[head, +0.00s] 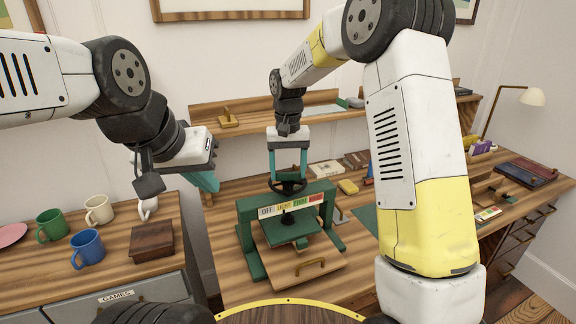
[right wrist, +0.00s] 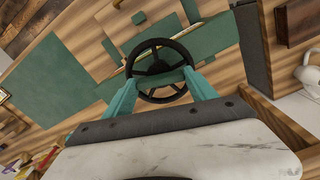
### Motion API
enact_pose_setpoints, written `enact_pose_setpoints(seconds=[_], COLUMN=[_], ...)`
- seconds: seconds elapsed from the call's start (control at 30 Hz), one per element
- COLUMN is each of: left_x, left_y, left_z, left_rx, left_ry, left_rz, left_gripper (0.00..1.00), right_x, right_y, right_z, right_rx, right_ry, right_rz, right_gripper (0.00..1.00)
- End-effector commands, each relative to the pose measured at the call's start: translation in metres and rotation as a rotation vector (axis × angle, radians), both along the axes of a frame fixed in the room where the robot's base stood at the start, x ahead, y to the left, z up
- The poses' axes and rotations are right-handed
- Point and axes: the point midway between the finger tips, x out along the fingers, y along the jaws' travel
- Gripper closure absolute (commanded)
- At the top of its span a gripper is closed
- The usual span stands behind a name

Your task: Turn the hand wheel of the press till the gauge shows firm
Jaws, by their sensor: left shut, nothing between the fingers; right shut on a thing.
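The green press (head: 247,238) stands on the wooden bench, with its black hand wheel (head: 286,189) on top. My right gripper (head: 287,172) reaches down from above, and its teal fingers are shut on the wheel. A green plate (head: 292,232) hangs under the beam. My left gripper (head: 206,182) is shut and empty, left of the press.
On the left cabinet stand a green mug (head: 50,226), a blue mug (head: 87,249), a cream mug (head: 99,210) and a dark wooden box (head: 152,240). A wooden board with a handle (head: 310,267) lies at the press's front. My right arm hides part of the bench.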

Motion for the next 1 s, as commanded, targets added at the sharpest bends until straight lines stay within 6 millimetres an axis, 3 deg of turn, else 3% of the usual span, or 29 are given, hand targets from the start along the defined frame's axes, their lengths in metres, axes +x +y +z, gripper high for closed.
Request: enact_pose_setpoints(seconds=[0.57, 0.6, 0.7, 1.0], left_x=[0.0000, 0.0000, 0.0000, 0.0000], left_y=[0.0000, 0.0000, 0.0000, 0.0000], left_z=[0.0000, 0.0000, 0.0000, 0.0000], left_rx=[0.000, 0.000, 0.000, 0.000], left_ry=[0.000, 0.000, 0.000, 0.000], left_rz=[0.000, 0.000, 0.000, 0.000], left_gripper=[1.00, 1.00, 1.00, 1.00], right_x=[0.0014, 0.0014, 0.0012, 0.0005], right_y=[0.0005, 0.0005, 0.0005, 0.0003], right_z=[0.0018, 0.0019, 0.0016, 0.0010], right_rx=[0.003, 0.003, 0.001, 0.001], right_ry=[-0.006, -0.006, -0.005, -0.002], right_rz=[-0.037, -0.037, -0.036, -0.036], right_gripper=[0.75, 0.33, 0.13, 0.13])
